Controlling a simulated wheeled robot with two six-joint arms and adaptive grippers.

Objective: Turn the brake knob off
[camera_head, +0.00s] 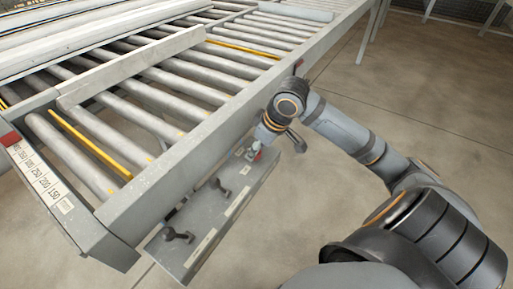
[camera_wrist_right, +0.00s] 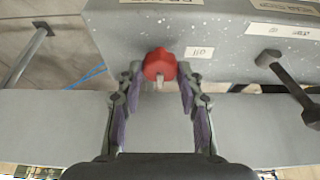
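The red knob (camera_wrist_right: 160,65) is on the grey control panel (camera_wrist_right: 225,40), in the upper middle of the right wrist view. A pale pointer mark on it points toward the bottom of that picture. My right gripper (camera_wrist_right: 160,75) is open, with one fingertip on each side of the knob and small gaps seeming to remain. In the head view the knob (camera_head: 258,154) is a small red spot, partly hidden under my right gripper (camera_head: 256,151). My left gripper is not in view.
Dark levers stand on the same panel: one at its near end (camera_head: 176,235), one midway (camera_head: 217,185). A lever (camera_wrist_right: 288,80) shows right of the knob in the wrist view. The roller conveyor (camera_head: 165,200) runs alongside the panel. Open floor lies to the right.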

